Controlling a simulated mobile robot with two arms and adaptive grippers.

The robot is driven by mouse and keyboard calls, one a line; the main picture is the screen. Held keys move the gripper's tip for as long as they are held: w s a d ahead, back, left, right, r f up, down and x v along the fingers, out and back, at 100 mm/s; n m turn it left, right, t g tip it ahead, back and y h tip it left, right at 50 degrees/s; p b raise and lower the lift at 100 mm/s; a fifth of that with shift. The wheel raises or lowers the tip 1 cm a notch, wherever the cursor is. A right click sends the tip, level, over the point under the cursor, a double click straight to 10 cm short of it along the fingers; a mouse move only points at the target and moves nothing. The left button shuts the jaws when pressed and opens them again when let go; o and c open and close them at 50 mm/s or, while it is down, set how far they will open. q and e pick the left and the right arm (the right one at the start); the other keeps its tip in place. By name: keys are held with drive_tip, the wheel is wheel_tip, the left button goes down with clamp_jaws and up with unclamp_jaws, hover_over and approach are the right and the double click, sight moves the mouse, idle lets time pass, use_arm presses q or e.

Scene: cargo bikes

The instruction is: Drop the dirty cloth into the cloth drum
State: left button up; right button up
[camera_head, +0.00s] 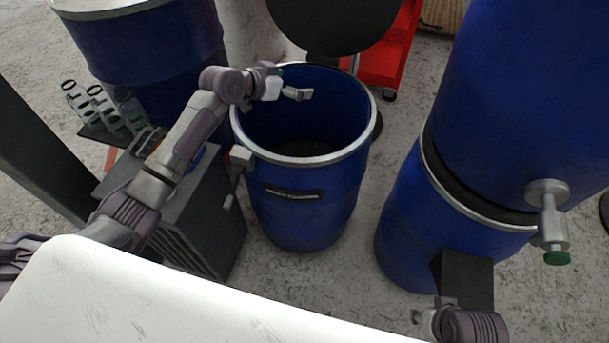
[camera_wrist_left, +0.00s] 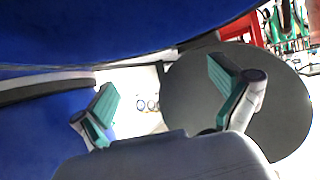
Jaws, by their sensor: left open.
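The cloth drum appears to be the open blue drum (camera_head: 305,215) in the middle of the head view, with a pale metal rim and a dark label too small to read. My left gripper (camera_head: 298,92) is over its mouth, towards the far left part of the rim. In the left wrist view the two green-padded fingers (camera_wrist_left: 165,100) are spread wide with nothing between them. No cloth can be made out in either view; the drum's floor is in deep shadow. Only a piece of my right arm shows at the bottom right of the head view.
Closed blue drums stand at the left (camera_head: 150,45) and stacked at the right, the upper one (camera_head: 540,90) with a tap. A grey cabinet (camera_head: 215,215) stands close left of the open drum. Behind are a dark round disc (camera_head: 335,25) and a red cart (camera_head: 400,45).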

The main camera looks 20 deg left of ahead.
use_arm(q)
drive_tip(key=v, duration=1.1)
